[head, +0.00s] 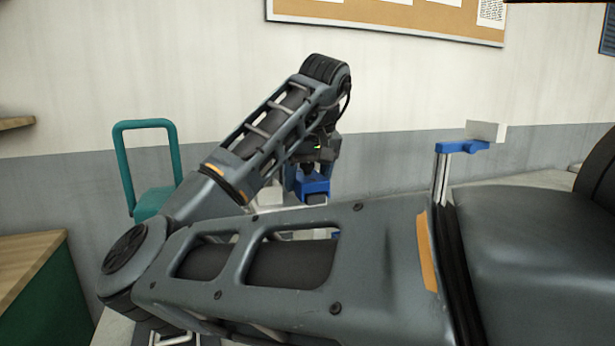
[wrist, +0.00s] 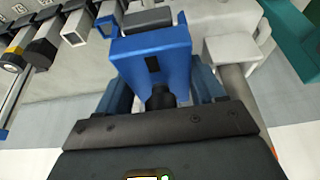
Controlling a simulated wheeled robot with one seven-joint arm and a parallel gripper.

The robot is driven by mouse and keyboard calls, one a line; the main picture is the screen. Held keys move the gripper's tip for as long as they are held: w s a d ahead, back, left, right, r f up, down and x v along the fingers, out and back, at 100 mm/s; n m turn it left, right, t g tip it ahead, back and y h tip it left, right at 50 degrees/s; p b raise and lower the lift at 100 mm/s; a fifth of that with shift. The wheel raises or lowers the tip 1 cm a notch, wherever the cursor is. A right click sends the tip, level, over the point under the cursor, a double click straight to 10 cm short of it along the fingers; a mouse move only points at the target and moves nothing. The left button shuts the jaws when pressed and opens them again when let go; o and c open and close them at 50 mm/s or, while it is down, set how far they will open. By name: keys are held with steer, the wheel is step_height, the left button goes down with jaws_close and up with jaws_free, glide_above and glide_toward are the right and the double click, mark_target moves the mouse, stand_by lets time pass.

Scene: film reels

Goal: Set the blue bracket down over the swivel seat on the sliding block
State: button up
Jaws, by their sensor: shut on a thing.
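The blue bracket (wrist: 130,52) is a blocky piece with a dark slot, and it fills the middle of the wrist view. It also shows in the head view (head: 314,187), below the end of my arm. My gripper (wrist: 160,96) is shut on it, with a blue finger on each side of a dark round stem. A dark grey block (wrist: 148,20) shows just past the bracket's far edge; I cannot tell whether they touch. I cannot make out the swivel seat or the sliding block for certain, as my arm and the bracket hide much of that area.
A pale block (wrist: 232,50) stands right of the bracket in the wrist view. In the head view, a teal frame (head: 146,124) stands left, and a post with a blue arm (head: 460,147) rises right.

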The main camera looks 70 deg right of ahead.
steer(key=o, duration=1.3)
steer(key=shift+o, duration=0.2)
steer(key=v, duration=0.7)
steer(key=shift+s+a+r+p, duration=0.15)
steer(key=shift+r+p, duration=0.15)
steer(key=shift+p, duration=0.1)
